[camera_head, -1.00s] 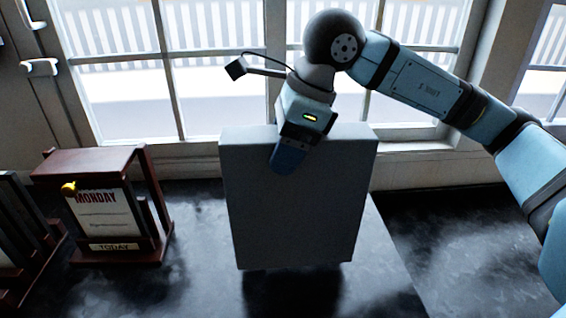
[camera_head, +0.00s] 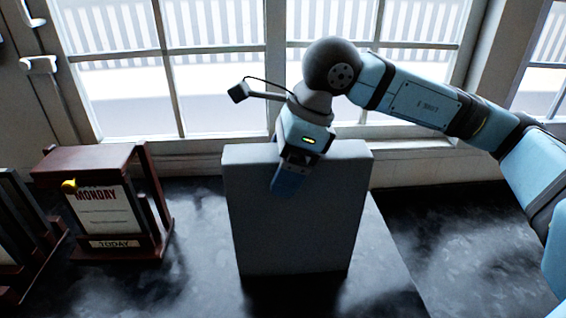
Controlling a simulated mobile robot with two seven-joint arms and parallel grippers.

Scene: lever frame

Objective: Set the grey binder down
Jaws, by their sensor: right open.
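The grey binder (camera_head: 295,225) stands upright in the middle of the head view, its broad face towards me. Its lower edge meets the dark glossy surface, or is very close to it; I cannot tell for sure. My right gripper (camera_head: 287,178) is at the binder's top edge, pointing down. One blue finger shows in front of the binder's face; the other finger is hidden behind the binder. The jaws are open around the top edge. My left gripper is not in view.
The dark counter (camera_head: 430,230) is clear to the right of the binder. A dark red wooden frame (camera_head: 115,160) with a card reading MONDAY and a TODAY label stands to the left. A similar dark rack (camera_head: 28,230) is at the far left edge. A window (camera_head: 220,60) is behind.

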